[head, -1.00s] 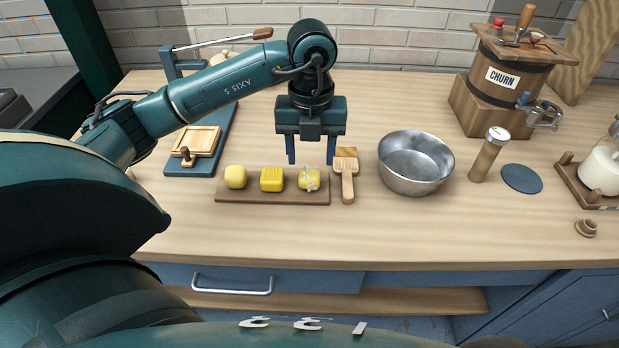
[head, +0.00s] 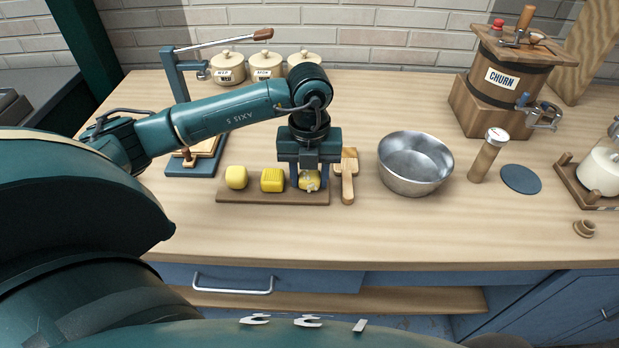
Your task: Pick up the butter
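Three yellow butter pieces sit in a row on a brown board (head: 250,197): a smooth rounded one (head: 236,177) at left, a ridged block (head: 272,180) in the middle, and a butter piece with pale markings (head: 309,182) at right. My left gripper (head: 309,181) points down over the right piece, with one finger on each side of it. The gripper partly hides this piece. I cannot tell whether the fingers touch it or stand slightly apart. The piece rests at board level. My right gripper is not in view.
A wooden paddle (head: 348,185) lies close to the right of the gripper, then a metal bowl (head: 415,165). A press (head: 190,165) stands behind my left arm, with lidded jars (head: 266,66) at the back. The counter front is clear.

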